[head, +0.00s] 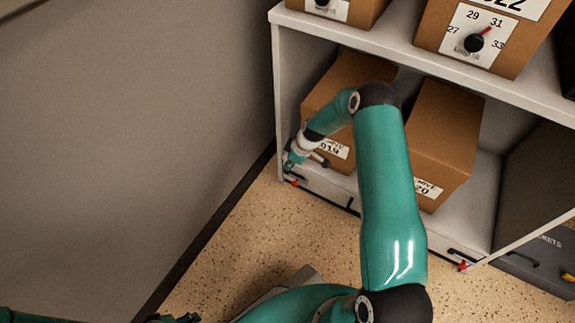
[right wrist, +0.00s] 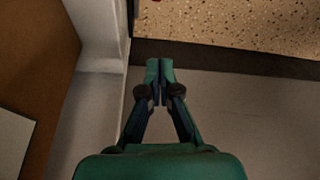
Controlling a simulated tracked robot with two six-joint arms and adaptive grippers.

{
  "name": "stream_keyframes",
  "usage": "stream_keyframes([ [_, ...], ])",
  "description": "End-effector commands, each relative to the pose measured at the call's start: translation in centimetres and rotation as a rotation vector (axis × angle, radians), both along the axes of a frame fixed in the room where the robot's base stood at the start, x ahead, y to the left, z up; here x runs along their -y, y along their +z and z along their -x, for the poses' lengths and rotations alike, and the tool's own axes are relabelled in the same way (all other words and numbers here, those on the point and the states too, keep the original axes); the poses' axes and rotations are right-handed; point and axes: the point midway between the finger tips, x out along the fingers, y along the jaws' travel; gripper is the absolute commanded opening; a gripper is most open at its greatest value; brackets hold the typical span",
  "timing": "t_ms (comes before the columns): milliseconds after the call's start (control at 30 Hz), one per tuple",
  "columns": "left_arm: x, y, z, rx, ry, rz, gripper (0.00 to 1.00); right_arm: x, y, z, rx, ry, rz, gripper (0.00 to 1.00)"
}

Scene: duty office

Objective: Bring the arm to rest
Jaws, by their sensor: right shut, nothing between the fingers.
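My right arm, teal with dark joints, reaches up from the bottom right of the head view and bends down to the left. My right gripper (head: 291,164) is near the left front post of the shelf unit, beside the left cardboard box. In the right wrist view its fingers (right wrist: 160,66) are together, with nothing between them. The wall and its dark skirting show beyond the tips. At the bottom left of the head view, a small part of my left gripper (head: 178,318) shows, cut off by the edge; its fingers cannot be made out.
The white shelf unit (head: 455,75) holds a left cardboard box (head: 345,75) and a right cardboard box (head: 440,130) on its low level. Small red pieces (head: 291,182) sit along its bottom front. A grey wall (head: 120,130) rises at left. The speckled floor (head: 250,235) is clear.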

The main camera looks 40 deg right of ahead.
Motion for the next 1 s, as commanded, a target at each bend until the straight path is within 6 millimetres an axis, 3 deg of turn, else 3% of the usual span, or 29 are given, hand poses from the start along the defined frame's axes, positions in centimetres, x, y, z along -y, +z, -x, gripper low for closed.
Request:
stream_keyframes([
  [433, 0.0, 0.0, 0.0, 0.000, 0.000, 0.000, 0.40, -0.2, 0.0, -0.1, 0.001, 0.003, 0.000, 0.00],
  [567, 0.0, 0.0, 0.0, 0.000, 0.000, 0.000, 0.40, -1.9, 0.8, -1.3, 0.016, 0.038, 0.001, 0.00],
  [667, 0.0, 0.0, 0.0, 0.000, 0.000, 0.000, 0.40, -5.8, 1.2, -1.4, 0.005, 0.109, -0.019, 0.00],
  [767, 0.0, 0.0, 0.0, 0.000, 0.000, 0.000, 0.40, -11.5, 0.9, 1.2, -0.047, 0.202, -0.055, 0.00],
  [900, 0.0, 0.0, 0.0, 0.000, 0.000, 0.000, 0.40, -19.6, 0.4, 7.9, -0.156, 0.207, -0.113, 0.00],
  [1000, 0.0, 0.0, 0.0, 0.000, 0.000, 0.000, 0.40, -23.6, 0.4, 13.5, -0.244, 0.110, -0.149, 0.00],
])
